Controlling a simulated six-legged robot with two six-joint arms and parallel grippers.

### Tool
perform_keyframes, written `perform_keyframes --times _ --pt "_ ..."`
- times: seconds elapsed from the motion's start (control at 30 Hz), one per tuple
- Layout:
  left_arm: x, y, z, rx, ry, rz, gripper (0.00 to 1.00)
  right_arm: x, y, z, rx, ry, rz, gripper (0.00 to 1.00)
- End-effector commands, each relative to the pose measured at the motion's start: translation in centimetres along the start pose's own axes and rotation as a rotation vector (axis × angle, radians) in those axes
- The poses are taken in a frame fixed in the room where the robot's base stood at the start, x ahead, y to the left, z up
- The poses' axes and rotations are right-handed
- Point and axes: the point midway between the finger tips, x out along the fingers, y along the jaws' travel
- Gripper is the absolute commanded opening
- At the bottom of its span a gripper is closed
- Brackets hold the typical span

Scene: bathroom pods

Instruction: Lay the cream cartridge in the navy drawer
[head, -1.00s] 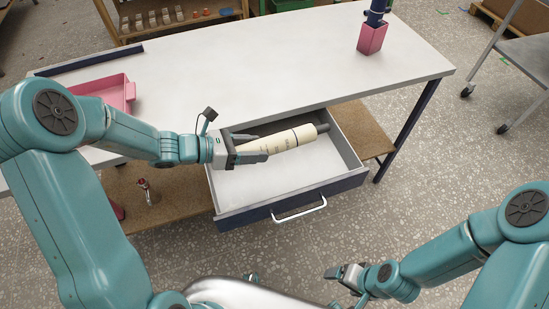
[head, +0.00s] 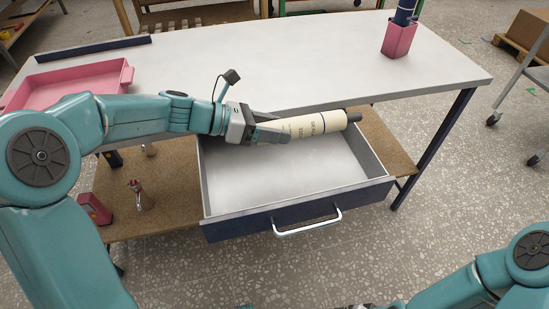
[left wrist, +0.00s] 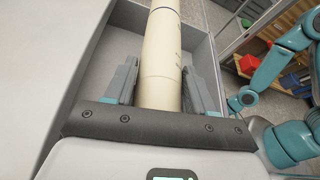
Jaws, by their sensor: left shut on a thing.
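The cream cartridge (head: 318,124) has dark bands and a dark nozzle, which points right. My left gripper (head: 272,133) is shut on its left part and holds it lengthwise, nearly level. In the left wrist view, the two jaws (left wrist: 160,85) stand on either side of the cartridge (left wrist: 162,50). The navy drawer (head: 300,215) is pulled open, with grey walls, a pale floor and a silver handle. In the head view the cartridge overlaps its rear part, apparently above it; its inside looks empty. My right gripper (head: 358,306) barely shows at the bottom edge.
The white tabletop (head: 270,65) overhangs the drawer's rear. A pink tray (head: 65,85) is at its left and a pink holder (head: 398,40) at its far right. A brown shelf (head: 165,190) below carries small items left of the drawer.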

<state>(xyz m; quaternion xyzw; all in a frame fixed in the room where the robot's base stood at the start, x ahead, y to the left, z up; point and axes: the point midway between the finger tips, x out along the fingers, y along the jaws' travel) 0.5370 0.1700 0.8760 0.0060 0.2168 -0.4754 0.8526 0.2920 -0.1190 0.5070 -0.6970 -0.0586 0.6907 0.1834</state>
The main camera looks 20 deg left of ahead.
Motion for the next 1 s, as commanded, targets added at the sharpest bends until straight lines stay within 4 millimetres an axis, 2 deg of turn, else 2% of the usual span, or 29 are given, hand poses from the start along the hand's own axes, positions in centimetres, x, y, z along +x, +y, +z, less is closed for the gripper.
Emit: perform_keyframes --times 0.03,0.23,0.4,0.5,1.0 --pt "0.4 0.2 -0.9 -0.001 -0.003 0.0 0.08 0.5 0.2 0.0 0.0 0.0 0.0 0.84" --pt "1.2 0.4 -2.5 0.0 -0.002 0.001 0.08 1.0 0.4 0.0 0.0 0.0 0.0 0.84" --pt "2.5 1.0 -5.6 -0.003 -0.002 0.001 0.08 2.1 0.8 0.0 0.0 0.0 0.0 0.84" --pt "2.9 1.2 -6.6 -0.002 -0.003 0.001 0.08 2.4 0.9 0.0 0.0 0.0 0.0 0.84" --pt "3.2 1.4 -7.3 0.001 -0.004 0.002 0.08 2.7 1.0 -0.1 0.0 0.0 0.0 0.84"
